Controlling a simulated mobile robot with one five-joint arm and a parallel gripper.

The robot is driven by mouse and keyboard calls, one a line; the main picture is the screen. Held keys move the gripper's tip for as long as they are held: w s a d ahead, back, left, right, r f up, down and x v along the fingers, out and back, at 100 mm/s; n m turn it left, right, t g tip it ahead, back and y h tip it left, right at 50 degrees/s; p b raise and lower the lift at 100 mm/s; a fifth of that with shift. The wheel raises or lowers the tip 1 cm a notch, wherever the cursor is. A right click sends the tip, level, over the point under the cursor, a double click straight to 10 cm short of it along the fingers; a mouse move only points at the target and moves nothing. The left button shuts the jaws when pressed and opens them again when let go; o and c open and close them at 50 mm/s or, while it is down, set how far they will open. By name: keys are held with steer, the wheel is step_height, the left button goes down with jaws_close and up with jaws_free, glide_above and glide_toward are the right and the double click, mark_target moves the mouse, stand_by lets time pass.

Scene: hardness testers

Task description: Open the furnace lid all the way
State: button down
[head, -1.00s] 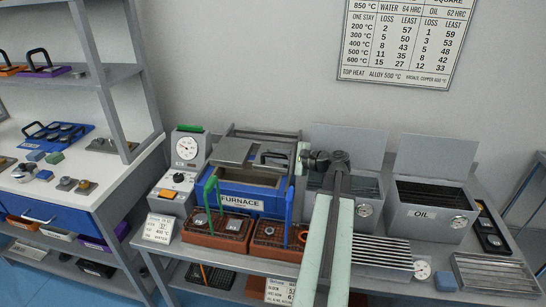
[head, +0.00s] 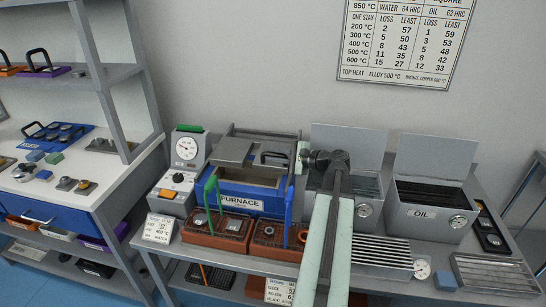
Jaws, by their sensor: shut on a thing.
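The furnace (head: 238,205) is a blue box with a FURNACE label, standing on the bench left of centre. Its grey lid (head: 234,150) sits toward the back of the top, and part of the pale chamber opening (head: 248,178) shows in front of it. A black handle (head: 272,157) is at the lid's right side. My gripper (head: 292,159) is at the right end of this handle, reached over by my arm from the front right. It is shut on the handle; the fingertips are small and partly hidden.
A dial and control unit (head: 187,150) stands left of the furnace. Brown trays (head: 215,240) with a green and a blue upright handle stand in front. The oil tank (head: 432,215) with a raised lid is to the right. The wall is close behind.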

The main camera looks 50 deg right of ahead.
steer(key=d, duration=0.1)
steer(key=w+d, duration=0.2)
steer(key=shift+d+f, duration=0.1)
steer(key=shift+d, duration=0.15)
steer(key=shift+s+a, duration=0.1)
steer(key=c, duration=1.6)
jaws_free()
steer(key=shift+c, duration=0.2)
steer(key=p+v, duration=0.1)
steer(key=v, duration=0.7)
steer(key=shift+p, duration=0.35)
